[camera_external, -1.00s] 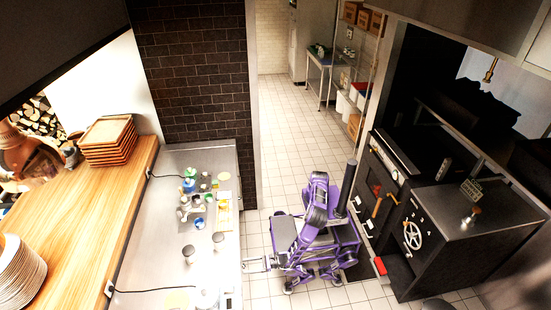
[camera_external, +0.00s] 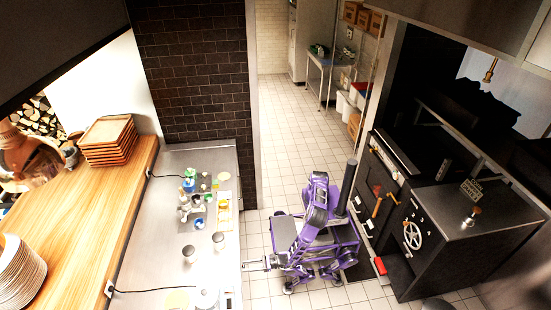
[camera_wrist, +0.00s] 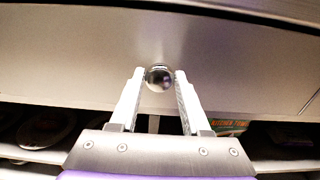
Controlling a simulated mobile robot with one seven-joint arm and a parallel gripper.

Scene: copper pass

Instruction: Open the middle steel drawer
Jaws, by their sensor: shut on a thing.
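A steel drawer front (camera_wrist: 70,55) fills the upper part of the wrist view. A shiny round knob (camera_wrist: 158,77) sticks out from it near the lower edge. My gripper (camera_wrist: 159,73) has its two white fingers on either side of the knob and is shut on it. In the external view my gripper (camera_external: 246,266) is at the right edge of the steel counter (camera_external: 170,225). The drawer fronts under the counter are hidden there. The drawer looks closed, as far as the wrist view shows.
Below the drawer front is a dark open shelf with plates (camera_wrist: 45,127) and a green and red box (camera_wrist: 228,126). Jars and bottles (camera_external: 195,200) stand on the counter. A dark oven block (camera_external: 460,235) stands behind my base. Tiled floor (camera_external: 290,130) is free beyond it.

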